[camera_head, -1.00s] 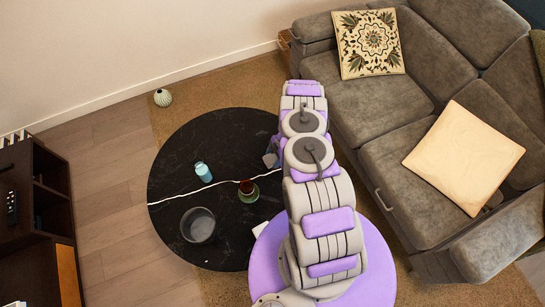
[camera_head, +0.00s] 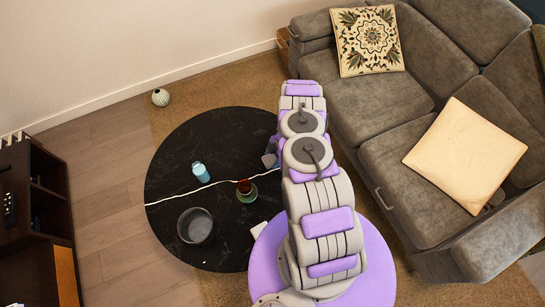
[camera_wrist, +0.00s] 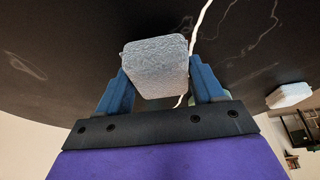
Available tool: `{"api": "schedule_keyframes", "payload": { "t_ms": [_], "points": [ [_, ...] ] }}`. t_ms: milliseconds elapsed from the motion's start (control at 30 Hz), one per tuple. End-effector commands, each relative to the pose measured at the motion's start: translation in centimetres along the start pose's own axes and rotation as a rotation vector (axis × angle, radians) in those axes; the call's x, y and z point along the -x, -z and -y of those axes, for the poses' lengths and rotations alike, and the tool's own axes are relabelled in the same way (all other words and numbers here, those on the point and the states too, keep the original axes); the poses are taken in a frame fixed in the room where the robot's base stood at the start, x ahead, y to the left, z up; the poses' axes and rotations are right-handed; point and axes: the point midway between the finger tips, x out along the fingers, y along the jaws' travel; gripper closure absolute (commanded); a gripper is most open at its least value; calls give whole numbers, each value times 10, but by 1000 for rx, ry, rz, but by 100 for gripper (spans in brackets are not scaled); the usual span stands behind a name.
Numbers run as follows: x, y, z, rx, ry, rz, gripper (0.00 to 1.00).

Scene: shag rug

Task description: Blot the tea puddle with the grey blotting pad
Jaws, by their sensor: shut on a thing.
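My gripper (camera_wrist: 158,82) is shut on the grey blotting pad (camera_wrist: 157,66), a pale rough-surfaced block between two blue fingers in the wrist view. The black table top is behind the pad there; I cannot tell whether they touch. In the head view my arm covers most of my gripper (camera_head: 271,155), which is over the right part of the round black table (camera_head: 165,190). I cannot make out the tea puddle in either view; it may be hidden by my arm or the pad.
On the table are a blue container (camera_head: 201,172), a dark red cup (camera_head: 244,186) on a green saucer (camera_head: 248,197), a grey bowl (camera_head: 195,226) and a small white item (camera_head: 258,229). A thin white line crosses the table. A grey sofa (camera_head: 395,110) stands on the right.

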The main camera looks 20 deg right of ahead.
Motion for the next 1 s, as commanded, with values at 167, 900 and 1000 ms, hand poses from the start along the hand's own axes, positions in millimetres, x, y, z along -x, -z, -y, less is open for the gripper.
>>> {"api": "schedule_keyframes", "payload": {
  "t_ms": [167, 900, 1000],
  "points": [
    [-2, 0, 0, 1, 0, 2, 57],
    [-9, -4, 0, 1, 0, 1, 57],
    [-9, -4, 0, 1, 0, 1, 57]
  ]
}}
